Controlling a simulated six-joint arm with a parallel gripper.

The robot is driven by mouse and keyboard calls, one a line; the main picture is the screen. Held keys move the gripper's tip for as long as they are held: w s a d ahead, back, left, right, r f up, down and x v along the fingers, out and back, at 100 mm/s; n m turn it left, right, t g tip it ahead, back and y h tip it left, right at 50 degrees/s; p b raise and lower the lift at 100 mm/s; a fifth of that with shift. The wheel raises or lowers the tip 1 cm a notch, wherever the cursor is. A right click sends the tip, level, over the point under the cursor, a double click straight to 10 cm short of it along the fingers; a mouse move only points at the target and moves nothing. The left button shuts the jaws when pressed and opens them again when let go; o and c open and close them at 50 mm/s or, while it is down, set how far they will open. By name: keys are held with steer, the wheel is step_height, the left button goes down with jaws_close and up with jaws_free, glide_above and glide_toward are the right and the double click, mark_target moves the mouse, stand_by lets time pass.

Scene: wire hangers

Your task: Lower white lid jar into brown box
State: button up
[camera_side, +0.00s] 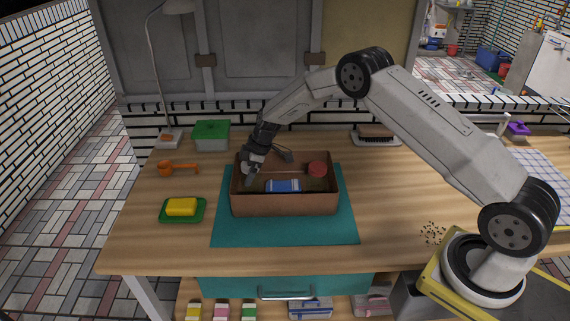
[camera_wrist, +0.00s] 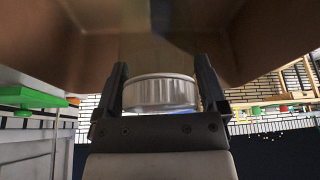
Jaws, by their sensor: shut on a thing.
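The brown box (camera_side: 285,204) stands open on a teal mat. My gripper (camera_side: 249,172) reaches down into its left part, inside the rim. In the wrist view my gripper (camera_wrist: 161,72) has a dark finger on each side of the white lid jar (camera_wrist: 160,93) and is shut on it. Only the jar's pale, round, ridged end shows there. In the side view the jar is mostly hidden by the gripper and the box. Brown box walls (camera_wrist: 270,40) surround the upper part of the wrist view. I cannot tell whether the jar touches the box floor.
Inside the box are a blue-and-white item (camera_side: 283,186) and a red round item (camera_side: 318,169). A green-lidded container (camera_side: 211,135), an orange scoop-like object (camera_side: 178,168) and a yellow block on a green dish (camera_side: 181,208) stand left. The table right of the mat is mostly clear.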

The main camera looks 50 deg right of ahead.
steer(key=shift+f, duration=0.65)
stand_by(0.7)
steer(key=o, duration=1.1)
steer(key=shift+c, duration=0.2)
steer(key=shift+v, duration=3.25)
steer(key=shift+s+d+r, duration=0.1)
steer(key=shift+d+r, duration=0.05)
steer(key=shift+r, duration=0.45)
steer(key=shift+s+r, duration=0.1)
steer(key=s+a+r+m+h, duration=0.1)
steer(key=s+r+m, duration=0.1)
steer(key=s, duration=0.8)
steer(key=s+a+r+m+h, duration=0.1)
steer(key=s+r+m, duration=0.2)
steer(key=s, duration=0.7)
steer(key=s+r+m+h, duration=0.1)
steer(key=s+m, duration=0.4)
steer(key=s, duration=0.5)
steer(key=shift+s+a+r+m+h, duration=0.3)
steer(key=shift+a+r+m+h, duration=0.1)
steer(key=shift+r, duration=0.45)
